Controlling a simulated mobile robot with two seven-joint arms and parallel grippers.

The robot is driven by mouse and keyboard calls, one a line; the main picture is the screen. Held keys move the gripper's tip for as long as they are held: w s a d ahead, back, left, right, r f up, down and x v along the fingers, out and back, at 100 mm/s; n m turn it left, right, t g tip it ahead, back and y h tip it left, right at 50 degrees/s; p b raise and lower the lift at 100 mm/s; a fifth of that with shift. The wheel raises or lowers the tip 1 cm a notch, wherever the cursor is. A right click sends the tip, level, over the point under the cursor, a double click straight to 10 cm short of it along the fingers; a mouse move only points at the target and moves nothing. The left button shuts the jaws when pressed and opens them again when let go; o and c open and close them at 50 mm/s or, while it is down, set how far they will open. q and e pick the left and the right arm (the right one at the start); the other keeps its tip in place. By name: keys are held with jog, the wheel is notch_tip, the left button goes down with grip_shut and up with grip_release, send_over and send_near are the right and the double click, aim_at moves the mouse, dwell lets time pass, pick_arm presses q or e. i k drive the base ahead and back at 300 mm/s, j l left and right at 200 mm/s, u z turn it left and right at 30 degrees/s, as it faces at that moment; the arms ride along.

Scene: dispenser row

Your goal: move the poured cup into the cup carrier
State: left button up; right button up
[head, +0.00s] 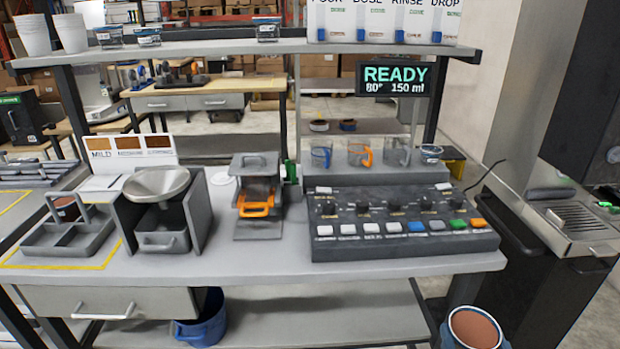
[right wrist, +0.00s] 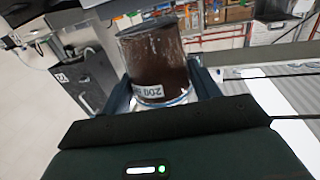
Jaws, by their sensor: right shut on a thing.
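A clear cup filled with brown liquid (head: 475,328) is at the bottom right of the head view, in front of the table's right end. My right gripper (head: 474,340) is shut on it, and its fingers are mostly cut off by the picture's lower edge. In the right wrist view the cup (right wrist: 157,62) sits between both fingers (right wrist: 165,90), with an upside-down "200" label. The grey cup carrier (head: 88,246) stands at the left of the table; a brown-filled cup (head: 67,209) is in its back left compartment. Its front compartments look empty. My left gripper is not in view.
Right of the carrier stand a funnel stand (head: 160,185) and a grey device with an orange handle (head: 257,208). A button panel (head: 400,225) fills the table's right, with several measuring cups (head: 360,155) behind. A blue bucket (head: 205,322) is below. The table's front strip is clear.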

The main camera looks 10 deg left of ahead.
aim_at(84, 243)
jog(key=j+u, duration=0.1)
jog(key=j, duration=0.45)
jog(key=j+u, duration=0.15)
jog(key=j, duration=0.4)
jog(key=j+u, duration=0.1)
jog(key=j, duration=0.45)
jog(key=j+u, duration=0.1)
jog(key=j, duration=0.45)
jog(key=i+j+u, duration=0.15)
jog(key=j, duration=0.35)
jog(key=j+u, duration=0.1)
jog(key=j, duration=0.45)
jog(key=i+j+u, duration=0.1)
jog(key=j, duration=0.4)
jog(key=i, duration=0.05)
